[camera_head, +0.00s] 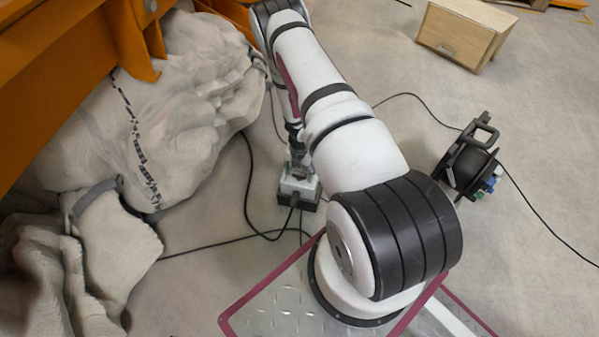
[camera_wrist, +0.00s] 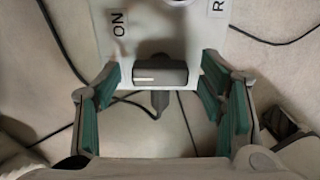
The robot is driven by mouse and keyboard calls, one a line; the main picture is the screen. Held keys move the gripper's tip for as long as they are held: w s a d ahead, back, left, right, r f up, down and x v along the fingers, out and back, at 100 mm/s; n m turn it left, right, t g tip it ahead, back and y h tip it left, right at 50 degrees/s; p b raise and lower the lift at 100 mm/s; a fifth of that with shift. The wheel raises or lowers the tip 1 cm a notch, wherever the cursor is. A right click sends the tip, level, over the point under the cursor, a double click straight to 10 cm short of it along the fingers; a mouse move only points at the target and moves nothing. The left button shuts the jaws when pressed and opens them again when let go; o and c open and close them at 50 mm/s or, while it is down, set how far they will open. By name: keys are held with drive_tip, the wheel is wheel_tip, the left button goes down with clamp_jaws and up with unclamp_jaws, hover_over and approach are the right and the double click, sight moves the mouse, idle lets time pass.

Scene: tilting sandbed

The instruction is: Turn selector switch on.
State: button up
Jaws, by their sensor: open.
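The selector switch (camera_wrist: 172,71) is a grey knob on a white box face in the wrist view. Its white pointer line lies horizontal on the knob's left half. An ON label (camera_wrist: 119,22) is up and left of the knob, turned sideways. My gripper (camera_wrist: 160,78) is open, with green pads left and right of the knob and a gap on each side. In the head view the white switch box (camera_head: 299,186) stands on the floor, with my gripper just above it. My arm partly hides that spot, and the knob cannot be made out there.
A second label (camera_wrist: 217,6) starting with R is cut off at the top right. Black cables (camera_head: 249,205) run from the box across the floor. A black device (camera_head: 468,165) and wooden cabinet (camera_head: 465,34) stand right.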

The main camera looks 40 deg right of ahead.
drive_tip(key=c, duration=1.2)
drive_tip(key=shift+o, duration=0.2)
drive_tip(key=m+p, duration=0.1)
drive_tip(key=m, duration=1)
drive_tip(key=shift+s+m, duration=0.1)
drive_tip(key=shift+m, duration=0.3)
